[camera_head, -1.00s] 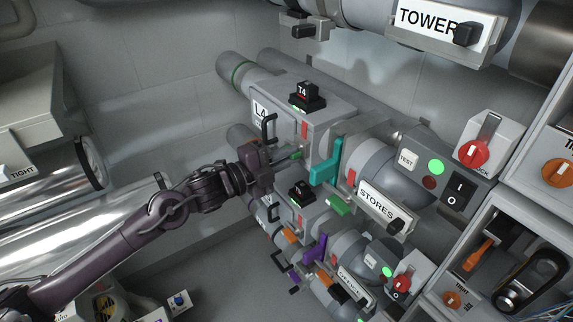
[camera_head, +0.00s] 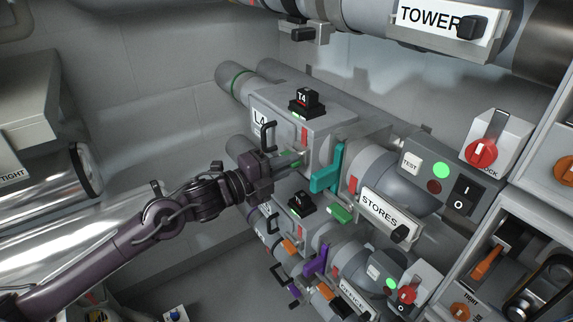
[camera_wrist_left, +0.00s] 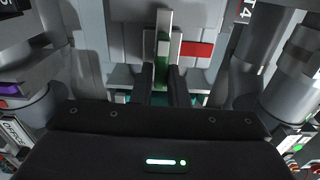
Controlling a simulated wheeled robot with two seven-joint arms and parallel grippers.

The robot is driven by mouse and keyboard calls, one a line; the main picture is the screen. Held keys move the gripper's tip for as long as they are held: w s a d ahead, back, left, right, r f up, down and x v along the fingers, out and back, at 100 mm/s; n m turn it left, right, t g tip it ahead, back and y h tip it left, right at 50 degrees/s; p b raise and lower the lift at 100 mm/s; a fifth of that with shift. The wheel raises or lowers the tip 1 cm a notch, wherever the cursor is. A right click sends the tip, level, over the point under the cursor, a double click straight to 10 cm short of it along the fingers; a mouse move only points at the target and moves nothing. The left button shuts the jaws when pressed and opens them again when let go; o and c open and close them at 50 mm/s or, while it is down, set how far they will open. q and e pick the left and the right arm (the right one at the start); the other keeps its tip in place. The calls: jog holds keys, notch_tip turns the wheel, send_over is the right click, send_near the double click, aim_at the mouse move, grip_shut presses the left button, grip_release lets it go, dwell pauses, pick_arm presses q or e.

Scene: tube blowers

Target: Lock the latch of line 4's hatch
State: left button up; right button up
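Line 4's hatch (camera_head: 310,140) is a grey box on the upper pipe, marked L4, with a black handle (camera_head: 267,135) and a T4 block (camera_head: 307,98) on top. Its latch is a narrow grey and green bar, upright in the left wrist view (camera_wrist_left: 162,50), beside a red patch on the hatch. My left gripper (camera_head: 282,164) is at the hatch's near face, below the handle. In the wrist view its two dark fingers (camera_wrist_left: 162,84) stand on either side of the latch and appear closed on it. The latch's lower end is hidden. My right gripper is not in view.
A teal lever (camera_head: 328,170) sticks out just right of the hatch, with the STORES plate (camera_head: 380,208) beyond. A lower line has a purple lever (camera_head: 316,262) and an orange part (camera_head: 290,247). A control box (camera_head: 445,180) stands at right. Open space lies to the left.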

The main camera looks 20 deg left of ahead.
pick_arm(q)
jog(key=o, duration=0.4)
jog(key=shift+c, duration=0.2)
jog(key=v, duration=0.7)
jog(key=shift+s+a+b, duration=0.25)
jog(key=shift+s+b, duration=0.1)
jog(key=shift+b, duration=0.1)
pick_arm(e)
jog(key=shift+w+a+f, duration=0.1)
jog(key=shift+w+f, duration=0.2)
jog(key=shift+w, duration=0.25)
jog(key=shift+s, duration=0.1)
